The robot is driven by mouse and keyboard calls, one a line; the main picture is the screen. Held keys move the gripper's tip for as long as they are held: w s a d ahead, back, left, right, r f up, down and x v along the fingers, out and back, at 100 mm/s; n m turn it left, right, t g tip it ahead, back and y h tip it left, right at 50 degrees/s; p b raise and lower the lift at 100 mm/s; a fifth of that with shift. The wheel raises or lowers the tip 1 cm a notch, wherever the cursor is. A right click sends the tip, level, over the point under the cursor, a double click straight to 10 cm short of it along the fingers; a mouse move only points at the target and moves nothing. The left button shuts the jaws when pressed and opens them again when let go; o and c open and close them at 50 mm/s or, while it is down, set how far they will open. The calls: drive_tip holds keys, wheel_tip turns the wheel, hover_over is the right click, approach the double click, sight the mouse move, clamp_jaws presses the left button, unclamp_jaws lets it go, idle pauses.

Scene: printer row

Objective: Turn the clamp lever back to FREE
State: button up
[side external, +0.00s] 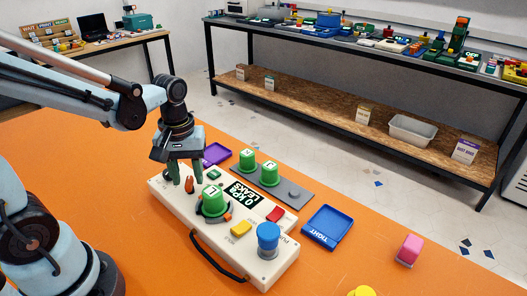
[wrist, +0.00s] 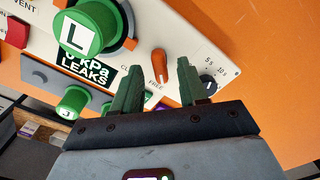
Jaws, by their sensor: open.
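The clamp lever is a small orange lever (side external: 190,185) on the cream tester panel (side external: 270,270), left of the green cylinder marked L (side external: 213,200). In the wrist view the lever (wrist: 159,66) stands between my fingertips, with the word FREE printed by one end and a partly hidden label starting "CL" nearby. My gripper (side external: 186,179) points down over the panel, its dark green fingers open on either side of the lever. In the wrist view the gripper (wrist: 156,64) shows a gap on both sides of the lever; whether a finger touches it is unclear.
The panel also has a display reading 0 kPa LEAKS (side external: 243,193), a yellow button (side external: 241,229), a red button (side external: 276,214) and a blue knob (side external: 268,236). A grey rack (side external: 296,201) with green cylinders stands behind. A blue TIGHT tray (side external: 327,226) lies right.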

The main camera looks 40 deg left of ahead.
sight(188, 180)
wheel_tip(188, 180, up, 11)
drive_tip(key=shift+r, duration=0.2)
idle(0.4)
drive_tip(key=d+f+m+t, duration=0.1)
drive_tip(key=m+t, duration=0.1)
drive_tip(key=m, duration=0.1)
drive_tip(key=d+f+m+t, duration=0.1)
drive_tip(key=f+m+t, duration=0.1)
drive_tip(key=m, duration=0.1)
drive_tip(key=d+f+m+t, duration=0.1)
drive_tip(key=m+t, duration=0.2)
drive_tip(key=shift+w+d+f, duration=0.1)
drive_tip(key=shift+d+f, duration=0.2)
drive_tip(key=shift+d, duration=0.05)
